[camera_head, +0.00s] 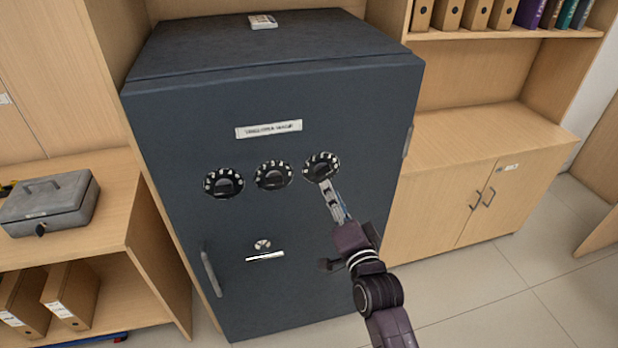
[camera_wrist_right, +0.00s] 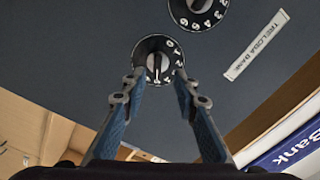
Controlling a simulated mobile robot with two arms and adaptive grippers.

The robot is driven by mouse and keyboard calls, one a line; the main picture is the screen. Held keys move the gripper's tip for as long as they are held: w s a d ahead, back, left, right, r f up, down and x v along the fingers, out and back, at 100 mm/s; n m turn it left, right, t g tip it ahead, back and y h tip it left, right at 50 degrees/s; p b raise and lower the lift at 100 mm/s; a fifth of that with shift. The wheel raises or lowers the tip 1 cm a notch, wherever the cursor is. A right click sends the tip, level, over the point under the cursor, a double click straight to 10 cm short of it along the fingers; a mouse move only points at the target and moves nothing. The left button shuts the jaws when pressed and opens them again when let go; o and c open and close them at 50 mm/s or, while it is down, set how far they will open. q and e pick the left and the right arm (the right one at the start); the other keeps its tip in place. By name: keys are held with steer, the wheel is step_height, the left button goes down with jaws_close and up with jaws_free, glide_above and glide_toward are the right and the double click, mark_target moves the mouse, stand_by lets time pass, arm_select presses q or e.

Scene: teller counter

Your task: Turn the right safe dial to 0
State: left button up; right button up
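The dark grey safe (camera_head: 270,110) has three black round dials with white digits in a row on its door. The right safe dial (camera_head: 321,165) has my right gripper (camera_head: 328,188) at its lower edge. In the right wrist view this dial (camera_wrist_right: 158,58) lies ahead, between the two fingertips. My right gripper (camera_wrist_right: 158,82) is open, one finger on each side of the dial's knob, with nothing held. Whether the fingertips touch the knob cannot be told. Some digits show around the rim, but the setting is not clear. My left gripper is not in view.
The middle dial (camera_head: 273,175) and left dial (camera_head: 223,183) sit close by. A name plate (camera_head: 268,129) is above them, a door handle (camera_head: 211,272) lower left. A grey cash box (camera_head: 48,203) stands on the left shelf. A wooden cabinet (camera_head: 465,180) stands to the right.

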mark_target(325, 176)
steer(key=x, duration=0.3)
steer(key=shift+w+d, duration=0.2)
steer(key=shift+d, duration=0.1)
steer(key=x, duration=0.3)
steer(key=shift+a+f+p, duration=0.1)
steer(key=shift+a+p, duration=0.05)
steer(key=shift+p, duration=0.25)
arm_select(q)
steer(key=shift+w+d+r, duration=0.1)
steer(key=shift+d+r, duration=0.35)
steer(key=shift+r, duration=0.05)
arm_select(e)
steer(key=shift+w+a, duration=0.1)
steer(key=shift+w, duration=0.4)
steer(key=shift+c, duration=0.3)
jaws_close()
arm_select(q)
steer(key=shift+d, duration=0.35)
